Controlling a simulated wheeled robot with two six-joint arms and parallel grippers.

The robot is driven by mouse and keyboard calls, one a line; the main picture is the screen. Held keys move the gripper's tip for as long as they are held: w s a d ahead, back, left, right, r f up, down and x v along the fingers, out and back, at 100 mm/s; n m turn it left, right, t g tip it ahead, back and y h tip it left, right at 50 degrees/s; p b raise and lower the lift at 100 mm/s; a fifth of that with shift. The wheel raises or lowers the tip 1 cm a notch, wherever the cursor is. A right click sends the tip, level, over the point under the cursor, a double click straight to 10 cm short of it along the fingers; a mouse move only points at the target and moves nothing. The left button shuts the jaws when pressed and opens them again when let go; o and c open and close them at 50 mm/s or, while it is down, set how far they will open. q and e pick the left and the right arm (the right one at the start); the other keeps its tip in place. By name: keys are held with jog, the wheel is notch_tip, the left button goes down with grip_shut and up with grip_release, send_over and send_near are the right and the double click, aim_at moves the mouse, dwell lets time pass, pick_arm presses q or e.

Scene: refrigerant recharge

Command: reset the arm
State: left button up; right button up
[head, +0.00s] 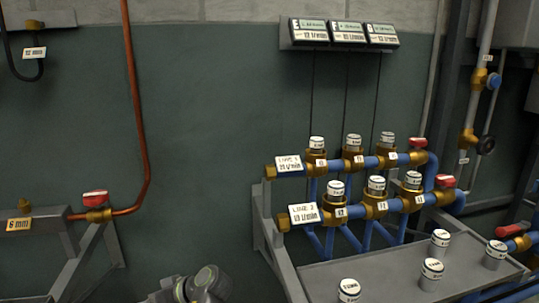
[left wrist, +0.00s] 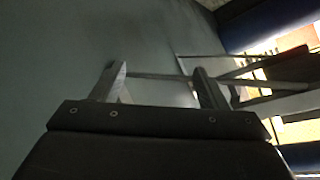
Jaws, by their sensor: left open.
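My left gripper (left wrist: 158,82) shows in the left wrist view with its two fingers apart and nothing between them. Behind the fingers is a plain dark surface, with grey bars to the right. In the head view a grey and dark piece of my arm (head: 195,285) shows at the bottom edge, left of the rack; the gripper's fingers cannot be made out there. My right gripper is in neither view.
A rack holds two blue pipe lines (head: 345,165) with brass fittings and white-topped cylinders. Several loose cylinders (head: 431,273) stand on its grey shelf (head: 385,268). A copper pipe (head: 133,90) with a red-handled valve (head: 96,199) is at left. Three displays (head: 346,33) hang above.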

pick_arm(q)
jog(key=s+a+f+m+h, duration=0.2)
jog(key=s+f+m+h, duration=0.35)
jog(key=s+f, duration=1.2)
jog(key=s+d+f+m+h, duration=0.15)
jog(key=s+h, duration=0.25)
jog(key=s, duration=0.6)
jog(key=s+d+f+m+h, duration=0.1)
jog(key=s+d+f+h, duration=0.2)
jog(key=s, duration=0.7)
notch_tip(320, 180, down, 6)
jog(key=s+a+p, duration=0.2)
jog(key=p, duration=1)
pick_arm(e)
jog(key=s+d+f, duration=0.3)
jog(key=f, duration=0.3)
pick_arm(q)
jog(key=s+a+f+m+y+p, duration=0.1)
jog(key=s+a+p, duration=0.1)
jog(key=s+p, duration=0.7)
jog(key=shift+s+f, duration=0.2)
jog(key=shift+s, duration=0.3)
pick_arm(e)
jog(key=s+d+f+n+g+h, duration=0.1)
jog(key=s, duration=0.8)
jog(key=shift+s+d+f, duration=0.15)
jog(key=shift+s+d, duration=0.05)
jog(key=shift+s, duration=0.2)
pick_arm(q)
jog(key=shift+a, duration=0.1)
